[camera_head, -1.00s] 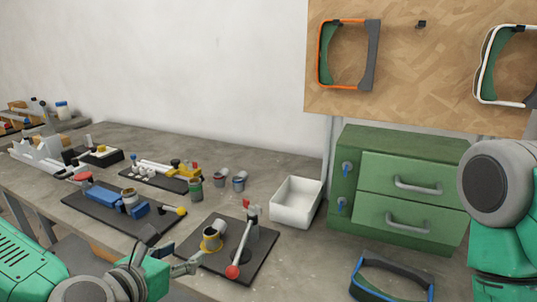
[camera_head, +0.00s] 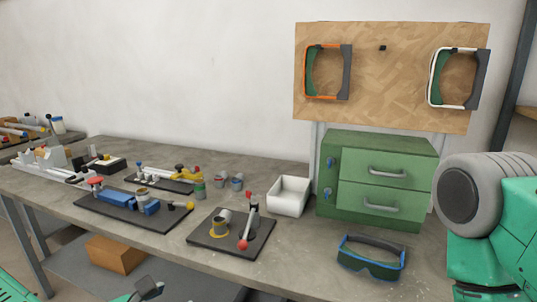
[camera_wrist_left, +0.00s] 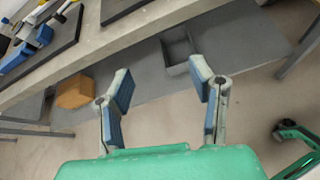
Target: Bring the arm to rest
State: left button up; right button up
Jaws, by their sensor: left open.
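My left gripper shows in the left wrist view (camera_wrist_left: 165,95) with its two blue-padded fingers spread apart and nothing between them. It hangs in front of the bench edge, over the lower shelf and floor.
The bench holds a black jig plate with a red-knobbed lever (camera_head: 245,240), a blue jig (camera_head: 118,200), a white bin (camera_head: 288,196), a green drawer cabinet (camera_head: 375,180) and a blue-rimmed frame (camera_head: 370,262). A cardboard box (camera_head: 115,254) sits on the lower shelf.

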pick_arm(q)
jog(key=s+f+m+g, duration=0.7)
jog(key=s+f+m, duration=0.7)
jog(key=f+m, duration=0.2)
jog(key=s+a+f+m+g+y, duration=0.4)
jog(key=s+a+f+m, duration=0.2)
jog(key=s+a+m, duration=0.4)
jog(key=m, duration=0.4)
jog(key=shift+f, duration=0.35)
